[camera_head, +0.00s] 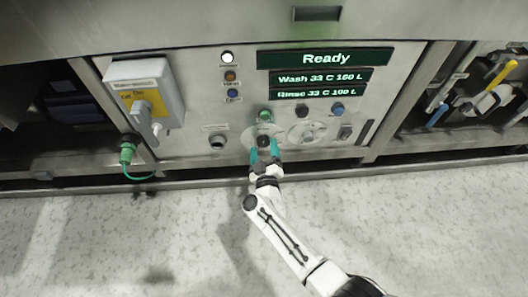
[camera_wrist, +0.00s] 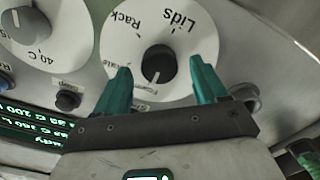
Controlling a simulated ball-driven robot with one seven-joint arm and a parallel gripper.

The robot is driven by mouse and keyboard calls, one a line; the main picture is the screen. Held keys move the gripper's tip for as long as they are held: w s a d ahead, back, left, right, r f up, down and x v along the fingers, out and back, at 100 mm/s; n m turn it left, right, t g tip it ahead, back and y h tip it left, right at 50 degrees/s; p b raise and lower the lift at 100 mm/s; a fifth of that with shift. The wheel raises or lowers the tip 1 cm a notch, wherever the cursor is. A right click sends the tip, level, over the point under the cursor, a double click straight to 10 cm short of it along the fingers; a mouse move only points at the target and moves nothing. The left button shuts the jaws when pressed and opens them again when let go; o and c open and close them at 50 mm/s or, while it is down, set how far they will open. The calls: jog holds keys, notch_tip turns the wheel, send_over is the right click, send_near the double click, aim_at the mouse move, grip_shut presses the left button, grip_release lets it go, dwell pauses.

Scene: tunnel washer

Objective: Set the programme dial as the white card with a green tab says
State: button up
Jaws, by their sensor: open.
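The programme dial (camera_head: 248,132) is a pale round plate with a dark knob on the silver control panel. In the wrist view the dial (camera_wrist: 185,28) appears turned over, with "Rack" and "Lids" readable and other labels partly hidden or too small to read. Its black knob (camera_wrist: 157,67) lies between my fingertips. My gripper (camera_head: 264,146) has teal fingers. In the wrist view my gripper (camera_wrist: 160,66) is open, one finger on each side of the knob, with gaps visible. No white card with a green tab shows.
A temperature dial (camera_head: 306,132) sits right of it, with small buttons above. The display (camera_head: 324,59) reads "Ready", with wash and rinse lines below. A grey switch box (camera_head: 147,90) and a green plug (camera_head: 127,152) are at left. The floor in front is clear.

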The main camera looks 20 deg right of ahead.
jog(key=shift+w+d, duration=0.1)
jog(key=shift+w, duration=0.15)
jog(key=shift+c, duration=0.4)
jog(key=c, duration=1)
